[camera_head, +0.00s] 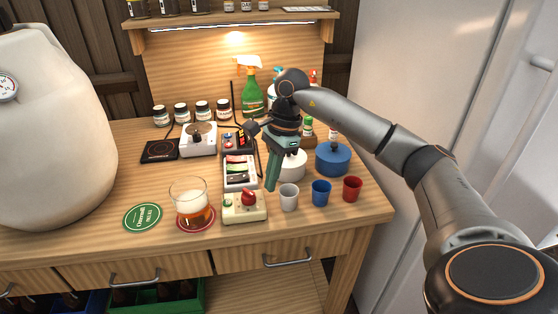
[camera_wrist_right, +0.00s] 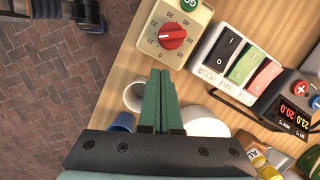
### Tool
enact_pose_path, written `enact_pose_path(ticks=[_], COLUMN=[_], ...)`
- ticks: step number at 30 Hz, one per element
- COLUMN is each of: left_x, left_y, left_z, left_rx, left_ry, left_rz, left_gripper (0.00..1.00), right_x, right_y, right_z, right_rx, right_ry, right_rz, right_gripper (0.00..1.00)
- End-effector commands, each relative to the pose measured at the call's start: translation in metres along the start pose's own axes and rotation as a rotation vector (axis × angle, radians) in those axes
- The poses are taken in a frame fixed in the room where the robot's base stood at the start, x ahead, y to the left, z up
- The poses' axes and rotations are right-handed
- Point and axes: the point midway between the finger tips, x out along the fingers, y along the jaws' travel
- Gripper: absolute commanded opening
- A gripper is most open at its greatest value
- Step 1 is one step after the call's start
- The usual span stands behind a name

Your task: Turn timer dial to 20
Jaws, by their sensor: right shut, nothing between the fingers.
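The timer (camera_head: 237,216) is a cream box near the front edge of the workbench, with a red dial (camera_head: 248,198) and a green button (camera_head: 228,203). In the right wrist view the timer (camera_wrist_right: 203,13) is at the top. Its red dial (camera_wrist_right: 172,36) sits inside a ring of numbers; I cannot surely read which one it points to. My right gripper (camera_head: 271,188) has green fingers, shut and empty, pointing down just right of and behind the timer. In the right wrist view its fingertips (camera_wrist_right: 160,74) are below the dial, apart from it. My left gripper is out of view.
White (camera_head: 289,197), blue (camera_head: 321,192) and red (camera_head: 352,188) cups stand right of the timer. A beer glass (camera_head: 188,195) stands left of it. A switch panel (camera_head: 240,172) is behind it. A blue pot (camera_head: 333,158) and a white pot (camera_head: 292,165) are near my gripper.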

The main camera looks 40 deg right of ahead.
Motion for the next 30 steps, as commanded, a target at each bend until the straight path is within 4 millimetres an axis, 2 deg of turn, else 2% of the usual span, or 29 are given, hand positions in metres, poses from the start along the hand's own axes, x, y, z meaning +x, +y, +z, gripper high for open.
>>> enact_pose_path(ticks=[1,7,16,30], left_x=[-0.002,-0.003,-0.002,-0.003], left_y=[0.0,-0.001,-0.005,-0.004], left_z=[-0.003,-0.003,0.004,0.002], left_rx=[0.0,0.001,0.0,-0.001], left_ry=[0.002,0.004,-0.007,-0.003], left_rz=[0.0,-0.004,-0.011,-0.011], left_gripper=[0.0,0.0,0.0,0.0], right_x=[-0.001,0.003,0.004,0.005], right_y=[0.0,0.0,0.0,-0.001], right_z=[0.01,0.026,0.028,0.031], right_rx=[-0.007,-0.003,-0.001,0.003], right_ry=[-0.002,-0.001,-0.001,-0.001], right_rz=[-0.003,-0.003,-0.003,-0.004], right_gripper=[0.0,0.0,0.0,0.0])
